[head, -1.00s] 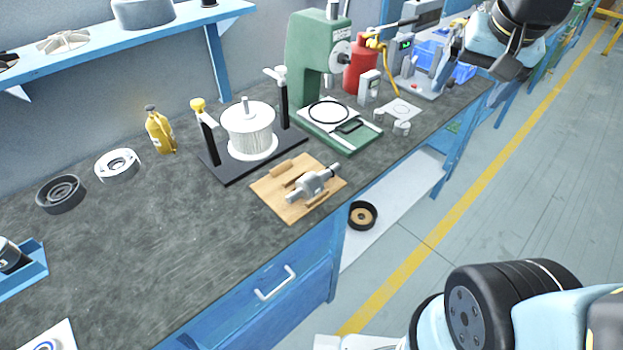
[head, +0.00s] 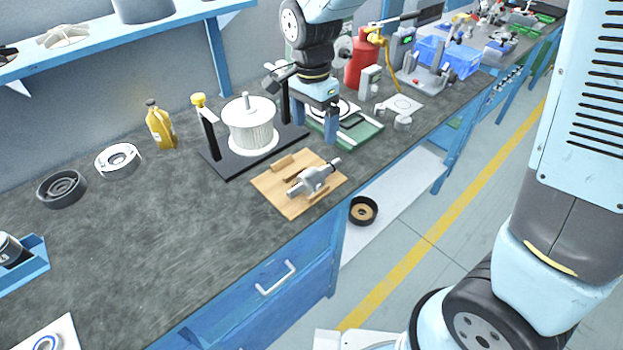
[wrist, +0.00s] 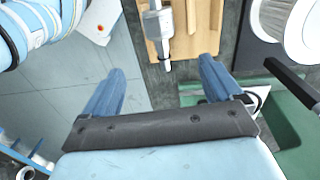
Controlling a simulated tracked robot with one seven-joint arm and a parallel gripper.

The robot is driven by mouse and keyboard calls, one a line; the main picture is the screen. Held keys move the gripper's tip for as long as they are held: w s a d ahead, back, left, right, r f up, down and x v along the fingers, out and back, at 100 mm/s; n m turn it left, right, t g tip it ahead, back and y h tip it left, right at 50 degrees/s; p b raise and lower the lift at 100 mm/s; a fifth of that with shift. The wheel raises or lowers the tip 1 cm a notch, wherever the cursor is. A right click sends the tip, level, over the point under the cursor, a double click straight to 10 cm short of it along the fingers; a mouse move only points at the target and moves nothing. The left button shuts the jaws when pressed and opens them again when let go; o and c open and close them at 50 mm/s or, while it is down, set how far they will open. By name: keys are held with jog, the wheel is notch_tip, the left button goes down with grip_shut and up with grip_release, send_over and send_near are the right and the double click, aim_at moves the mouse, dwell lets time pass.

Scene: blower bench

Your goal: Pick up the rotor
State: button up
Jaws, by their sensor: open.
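The rotor (head: 313,178), a grey cylinder with a thinner shaft at its ends, lies on wooden rests on a wooden board (head: 275,191) near the bench's front edge. My gripper (head: 316,127) is open and points down, behind the rotor in the head view and over the bench by the green press. In the wrist view my gripper (wrist: 162,72) shows both blue fingers apart with nothing held. The rotor (wrist: 158,28) is at the top there, its shaft end pointing down towards the gap between the fingertips. Its far end is cut off by the frame.
A white ribbed drum (head: 250,133) stands on a black base with two posts, left of my gripper. The green press base (head: 362,138) is close to my fingers. A yellow bottle (head: 160,127) stands further left.

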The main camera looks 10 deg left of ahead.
aim_at(312, 171)
jog(key=f, duration=0.9)
jog(key=shift+s+a+f, duration=0.1)
jog(key=shift+s+a, duration=0.15)
jog(key=shift+s, duration=0.1)
jog(key=shift+s+d+f, duration=0.1)
jog(key=shift+s+f, duration=0.05)
jog(key=shift+f, duration=1.2)
jog(key=shift+s+d+f, duration=0.1)
jog(key=shift+s+f, duration=0.05)
jog(key=shift+f, duration=1.2)
jog(key=shift+a+r, duration=0.1)
grip_shut()
